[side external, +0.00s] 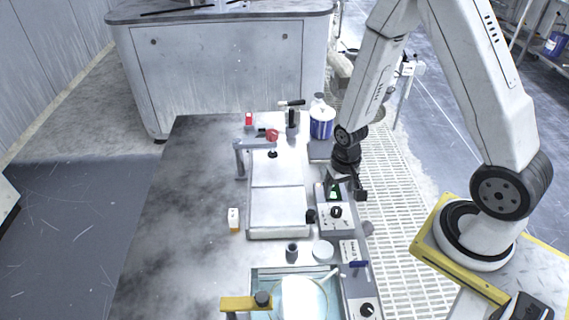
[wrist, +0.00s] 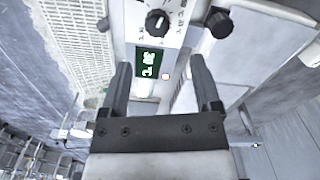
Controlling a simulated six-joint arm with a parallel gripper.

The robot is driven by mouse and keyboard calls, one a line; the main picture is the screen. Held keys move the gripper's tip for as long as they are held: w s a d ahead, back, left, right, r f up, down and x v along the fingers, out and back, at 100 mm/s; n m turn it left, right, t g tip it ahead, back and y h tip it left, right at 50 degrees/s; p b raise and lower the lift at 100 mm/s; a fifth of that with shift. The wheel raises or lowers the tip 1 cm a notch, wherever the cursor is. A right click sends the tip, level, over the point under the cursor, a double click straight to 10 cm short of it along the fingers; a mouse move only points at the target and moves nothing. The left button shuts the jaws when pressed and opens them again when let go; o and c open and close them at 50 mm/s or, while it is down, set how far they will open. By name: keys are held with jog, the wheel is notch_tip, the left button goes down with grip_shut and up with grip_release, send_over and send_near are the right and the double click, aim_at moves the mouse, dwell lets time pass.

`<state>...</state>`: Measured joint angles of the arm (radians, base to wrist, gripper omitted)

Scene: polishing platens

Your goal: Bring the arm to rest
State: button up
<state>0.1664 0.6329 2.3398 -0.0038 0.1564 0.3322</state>
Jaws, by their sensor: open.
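My gripper (side external: 346,188) hangs from my arm above the control box (side external: 336,222) at the right edge of the bench. In the wrist view my gripper (wrist: 162,80) has its two dark fingers spread apart with nothing between them. Beyond the fingertips the control box shows a black dial (wrist: 157,22) and a lit green display (wrist: 150,63). I cannot tell how high the fingertips are above the box.
A flat pale platen unit (side external: 278,210) lies left of the gripper. A blue and white container (side external: 321,122) stands behind it. A water-filled basin (side external: 262,277) with a round disc is at the front. The bench's left side (side external: 175,225) is clear.

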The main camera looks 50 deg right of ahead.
jog(key=a+r+n+t, duration=0.1)
jog(key=a+r+n, duration=0.1)
jog(key=r, duration=0.5)
jog(key=s+a+r+n+t, duration=0.1)
jog(key=a+r+n, duration=0.2)
jog(key=r, duration=0.4)
jog(key=shift+s+r+n, duration=0.2)
jog(key=shift+r+n, duration=0.1)
dwell(6.3)
